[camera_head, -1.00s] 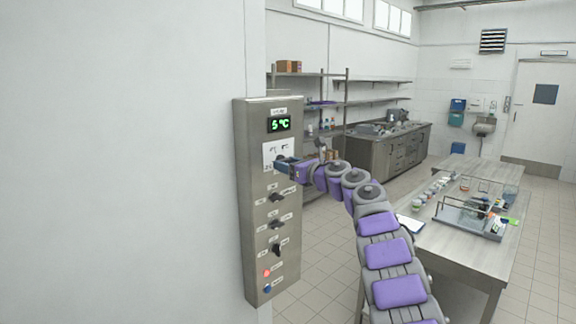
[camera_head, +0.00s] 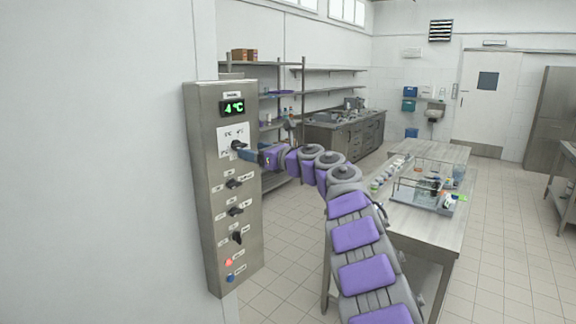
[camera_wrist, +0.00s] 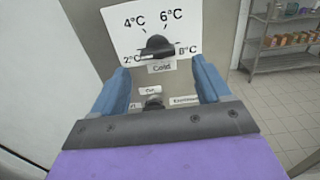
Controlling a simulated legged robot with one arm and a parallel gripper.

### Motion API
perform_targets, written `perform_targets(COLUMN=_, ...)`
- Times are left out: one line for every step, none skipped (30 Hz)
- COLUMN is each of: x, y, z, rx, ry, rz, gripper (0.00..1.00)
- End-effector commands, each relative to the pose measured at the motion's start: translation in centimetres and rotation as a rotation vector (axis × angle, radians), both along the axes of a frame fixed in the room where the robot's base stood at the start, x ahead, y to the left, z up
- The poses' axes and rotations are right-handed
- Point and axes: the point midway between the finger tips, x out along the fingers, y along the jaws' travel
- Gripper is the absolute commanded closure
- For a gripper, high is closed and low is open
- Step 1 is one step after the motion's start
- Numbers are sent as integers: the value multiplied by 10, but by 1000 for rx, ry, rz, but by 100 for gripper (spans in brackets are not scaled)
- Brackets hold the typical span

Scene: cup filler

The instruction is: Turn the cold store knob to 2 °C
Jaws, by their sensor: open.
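The cold store knob (camera_wrist: 157,47) is black and sits on a white dial plate (camera_wrist: 184,16) marked 2, 4, 6 and 8 °C, with a "Cold" label below. Its exact pointing direction is hard to read. The green display (camera_head: 233,107) at the top of the steel control panel (camera_head: 207,120) reads 4 °C. My gripper (camera_wrist: 162,82) is open, its blue fingers apart on the left and right, with the knob between and just beyond their tips. In the head view my gripper (camera_head: 243,153) is at the dial plate and partly covers the knob.
Below on the panel are several other black knobs (camera_head: 235,184), a red button (camera_head: 229,262) and a blue button (camera_head: 230,278). A steel table (camera_head: 440,228) with a rack stands to the right. Shelves (camera_head: 283,92) stand behind the panel.

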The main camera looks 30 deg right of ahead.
Motion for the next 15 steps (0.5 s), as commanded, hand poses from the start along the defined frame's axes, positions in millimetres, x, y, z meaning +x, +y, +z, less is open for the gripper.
perform_targets(x=-6, y=-4, z=-4, rx=-1, ry=3, rz=-5, gripper=23)
perform_targets(x=-10, y=-6, z=-4, rx=-1, ry=3, rz=-6, gripper=23)
perform_targets(x=-14, y=-7, z=-3, rx=0, ry=3, rz=-4, gripper=23)
perform_targets(x=-18, y=-8, z=-2, rx=-2, ry=2, rz=-5, gripper=23)
perform_targets(x=-21, y=-9, z=-2, rx=-3, ry=2, rz=-5, gripper=23)
perform_targets(x=-26, y=-11, z=-2, rx=-1, ry=3, rz=-6, gripper=23)
perform_targets(x=-30, y=-13, z=-3, rx=0, ry=4, rz=-6, gripper=23)
perform_targets(x=-33, y=-14, z=-3, rx=1, ry=3, rz=-5, gripper=23)
perform_targets(x=-38, y=-16, z=-3, rx=1, ry=1, rz=-5, gripper=23)
perform_targets(x=-42, y=-17, z=-2, rx=0, ry=2, rz=-5, gripper=23)
perform_targets(x=-46, y=-18, z=-2, rx=-2, ry=2, rz=-6, gripper=23)
perform_targets(x=-51, y=-21, z=-2, rx=0, ry=4, rz=-7, gripper=23)
perform_targets(x=-55, y=-23, z=-3, rx=2, ry=4, rz=-7, gripper=23)
perform_targets(x=-59, y=-24, z=-2, rx=1, ry=2, rz=-5, gripper=23)
perform_targets(x=-64, y=-25, z=-2, rx=1, ry=1, rz=-5, gripper=23)
